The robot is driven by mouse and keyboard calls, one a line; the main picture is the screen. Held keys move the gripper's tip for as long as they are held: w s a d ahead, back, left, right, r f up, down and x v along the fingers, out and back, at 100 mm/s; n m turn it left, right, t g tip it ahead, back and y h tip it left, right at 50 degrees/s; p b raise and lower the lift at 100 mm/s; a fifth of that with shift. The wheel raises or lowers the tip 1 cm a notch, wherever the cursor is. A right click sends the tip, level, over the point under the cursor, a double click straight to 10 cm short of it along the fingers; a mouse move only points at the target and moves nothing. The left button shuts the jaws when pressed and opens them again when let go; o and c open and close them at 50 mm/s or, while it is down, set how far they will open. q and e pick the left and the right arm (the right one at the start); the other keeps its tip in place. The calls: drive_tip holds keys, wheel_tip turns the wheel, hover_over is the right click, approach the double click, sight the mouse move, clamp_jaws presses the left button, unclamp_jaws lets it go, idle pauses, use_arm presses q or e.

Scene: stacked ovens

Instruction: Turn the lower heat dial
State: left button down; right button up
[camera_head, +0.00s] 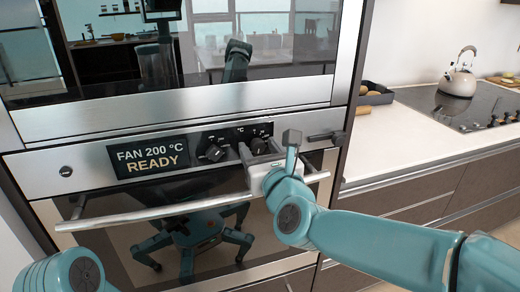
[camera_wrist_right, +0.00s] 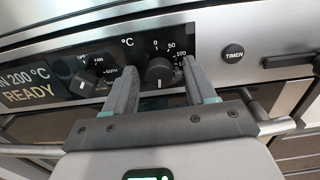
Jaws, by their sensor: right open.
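The heat dial is a dark round knob (camera_wrist_right: 159,73) on the lower oven's control strip, marked °C with a scale starting 0, 50, 100. A white mark shows on the lower part of its face. In the head view it is largely behind my right gripper (camera_head: 260,149). In the wrist view my right gripper (camera_wrist_right: 160,66) is open, one finger on each side of this dial. Whether the fingers touch it, I cannot tell. My left arm shows only at the lower left; its gripper is out of view.
The fan dial (camera_head: 214,152) sits just left of the heat dial. The display (camera_head: 150,158) reads FAN 200 °C READY. A TIMER button (camera_wrist_right: 233,52) is to the right. The oven door's bar handle (camera_head: 150,213) runs below. A worktop (camera_head: 400,130) with a kettle (camera_head: 459,80) stands right.

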clamp_jaws()
